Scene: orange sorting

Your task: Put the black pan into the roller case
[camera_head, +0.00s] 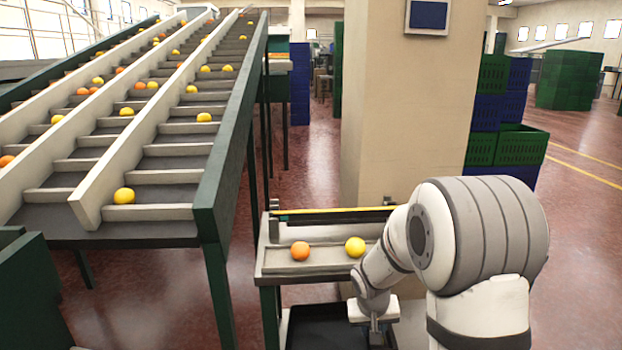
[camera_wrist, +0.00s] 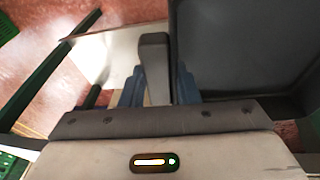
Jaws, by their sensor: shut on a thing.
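The black pan (camera_head: 318,328) is a dark, shallow, rectangular tray at the bottom of the head view, in front of a small stand. It fills the upper right of the wrist view (camera_wrist: 245,45). My gripper (camera_head: 374,335) is at the pan's right side. In the wrist view its blue fingers (camera_wrist: 158,88) are closed around a grey upright piece at the pan's edge. The small stand (camera_head: 268,268) has green legs and a grey roller-like bar, and may be the roller case. Whether the pan rests on anything is hidden.
An orange fruit (camera_head: 300,251) and a yellow fruit (camera_head: 355,247) sit on the stand's ledge. A sloped conveyor (camera_head: 228,150) with several fruits stands left. A beige pillar (camera_head: 405,110) rises behind the stand. Green and blue crates (camera_head: 520,146) are stacked to the right.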

